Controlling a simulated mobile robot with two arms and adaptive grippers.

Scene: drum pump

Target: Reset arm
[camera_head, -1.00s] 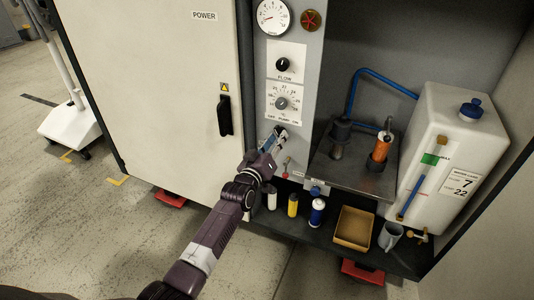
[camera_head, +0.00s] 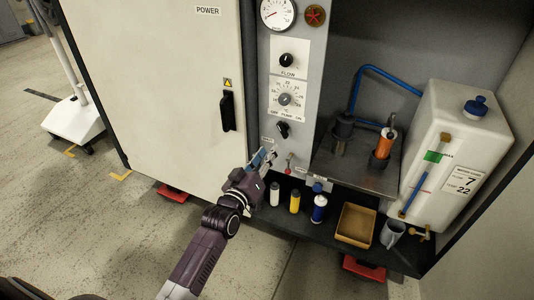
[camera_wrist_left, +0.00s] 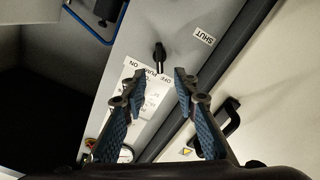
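My left gripper (camera_head: 265,157) is in front of the grey control panel (camera_head: 308,75), below the black pump knob (camera_head: 283,130). In the left wrist view its two blue-padded fingers (camera_wrist_left: 160,85) are spread apart with nothing between them. The pump knob (camera_wrist_left: 159,52) shows beyond the fingertips, apart from them. Above it in the head view are the temperature dial (camera_head: 285,99), the flow knob (camera_head: 287,60) and a round gauge (camera_head: 277,13). My right gripper is in neither view.
A white cabinet door with a black handle (camera_head: 227,111) stands left of the panel. A shelf holds several bottles (camera_head: 295,201), a tan tray (camera_head: 356,225) and a grey mug (camera_head: 392,233). A white tank (camera_head: 448,150) stands at right. Floor at left is mostly clear.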

